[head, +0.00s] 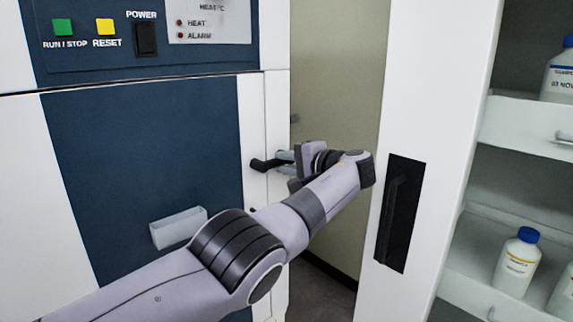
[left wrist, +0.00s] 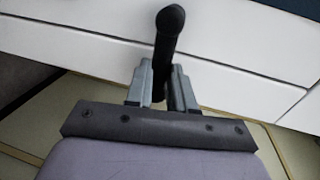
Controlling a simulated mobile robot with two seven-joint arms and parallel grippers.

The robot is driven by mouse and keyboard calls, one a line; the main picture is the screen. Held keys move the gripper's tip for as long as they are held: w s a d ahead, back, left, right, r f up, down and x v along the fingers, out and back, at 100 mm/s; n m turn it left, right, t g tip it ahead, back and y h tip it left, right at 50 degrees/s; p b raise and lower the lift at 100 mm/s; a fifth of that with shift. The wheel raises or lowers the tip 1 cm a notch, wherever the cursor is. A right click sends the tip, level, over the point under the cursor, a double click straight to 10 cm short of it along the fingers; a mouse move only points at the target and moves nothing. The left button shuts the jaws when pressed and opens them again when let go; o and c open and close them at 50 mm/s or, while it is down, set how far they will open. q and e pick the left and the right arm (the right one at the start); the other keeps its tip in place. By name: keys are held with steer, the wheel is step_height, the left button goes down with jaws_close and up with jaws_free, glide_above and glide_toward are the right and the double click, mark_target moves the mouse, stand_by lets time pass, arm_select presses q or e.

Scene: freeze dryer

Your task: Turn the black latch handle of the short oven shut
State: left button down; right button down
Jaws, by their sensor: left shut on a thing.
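The short oven (head: 150,150) is a white unit with a dark blue front at the left of the head view. Its black latch handle (head: 262,164) sticks out from the white right edge of the front. My left arm reaches across the front from the lower left. My left gripper (head: 284,162) is at the latch handle, with its fingers on it. In the left wrist view, the black handle (left wrist: 169,30) runs down between the two grey fingers (left wrist: 161,85), which are closed on it. The gripped part is partly hidden by the fingers. My right gripper is not in view.
A control panel (head: 145,40) with green and yellow buttons is above the blue front. A white cabinet door (head: 430,120) with a dark recessed handle stands at the right, beside shelves with bottles (head: 517,262). A narrow gap lies between oven and cabinet.

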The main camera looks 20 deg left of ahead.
arm_select(q)
steer(key=shift+r, duration=0.1)
steer(key=c, duration=1)
jaws_free()
steer(key=shift+o, duration=0.2)
steer(key=b+v, duration=0.1)
steer(key=v, duration=0.6)
